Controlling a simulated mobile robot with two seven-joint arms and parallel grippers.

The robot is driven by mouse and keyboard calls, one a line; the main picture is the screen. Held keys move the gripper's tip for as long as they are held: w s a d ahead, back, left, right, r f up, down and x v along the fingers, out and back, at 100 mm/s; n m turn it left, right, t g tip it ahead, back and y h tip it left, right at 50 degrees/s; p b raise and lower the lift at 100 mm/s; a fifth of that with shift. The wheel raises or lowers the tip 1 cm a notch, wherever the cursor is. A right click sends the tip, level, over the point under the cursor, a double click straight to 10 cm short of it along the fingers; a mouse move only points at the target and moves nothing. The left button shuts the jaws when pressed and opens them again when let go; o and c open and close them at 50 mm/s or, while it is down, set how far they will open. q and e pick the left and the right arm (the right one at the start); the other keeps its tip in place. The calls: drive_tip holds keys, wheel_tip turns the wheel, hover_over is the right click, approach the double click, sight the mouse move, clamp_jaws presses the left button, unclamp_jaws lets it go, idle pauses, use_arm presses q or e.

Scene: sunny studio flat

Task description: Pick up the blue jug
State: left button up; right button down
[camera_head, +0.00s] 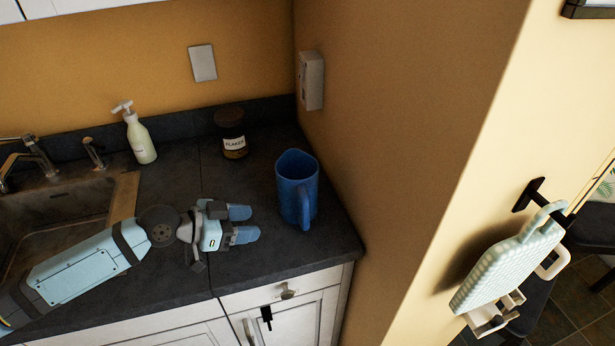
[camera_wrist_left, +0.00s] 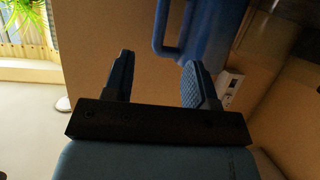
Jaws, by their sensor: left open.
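The blue jug (camera_head: 297,185) stands upright on the dark counter near its right end, close to the side wall. Its handle faces the front of the counter. My left gripper (camera_head: 243,223) is low over the counter, to the left of the jug, with its fingers pointing right towards it. It is open and empty, with a gap between its fingertips and the jug. In the left wrist view the blue jug (camera_wrist_left: 205,35) shows beyond the open fingers (camera_wrist_left: 160,80), with part of its handle at its left side. My right gripper is not in view.
A brown-lidded jar (camera_head: 231,135) stands behind and left of the jug. A soap bottle (camera_head: 140,138) stands by the sink (camera_head: 60,215) at the left. The counter (camera_head: 330,250) is clear in front of the jug. A pale green board (camera_head: 508,262) hangs on the wall at right.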

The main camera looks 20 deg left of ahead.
sight(305, 214)
use_arm(q)
drive_tip(key=x, duration=0.3)
drive_tip(key=p+x, duration=0.1)
drive_tip(key=x, duration=0.5)
drive_tip(key=shift+w+r+p, duration=0.2)
drive_tip(key=shift+r+p, duration=0.1)
drive_tip(key=shift+r, duration=0.15)
drive_tip(key=shift+w+d, duration=0.15)
drive_tip(key=shift+d, duration=0.05)
drive_tip(key=x, duration=0.1)
drive_tip(key=p+x, duration=0.1)
drive_tip(key=x, duration=0.2)
drive_tip(key=shift+w+d+r+p, duration=0.15)
drive_tip(key=shift+w+d+p, duration=0.15)
drive_tip(key=shift+d, duration=0.05)
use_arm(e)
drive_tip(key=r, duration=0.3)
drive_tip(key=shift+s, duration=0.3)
use_arm(q)
drive_tip(key=shift+c, duration=1.3)
clamp_jaws()
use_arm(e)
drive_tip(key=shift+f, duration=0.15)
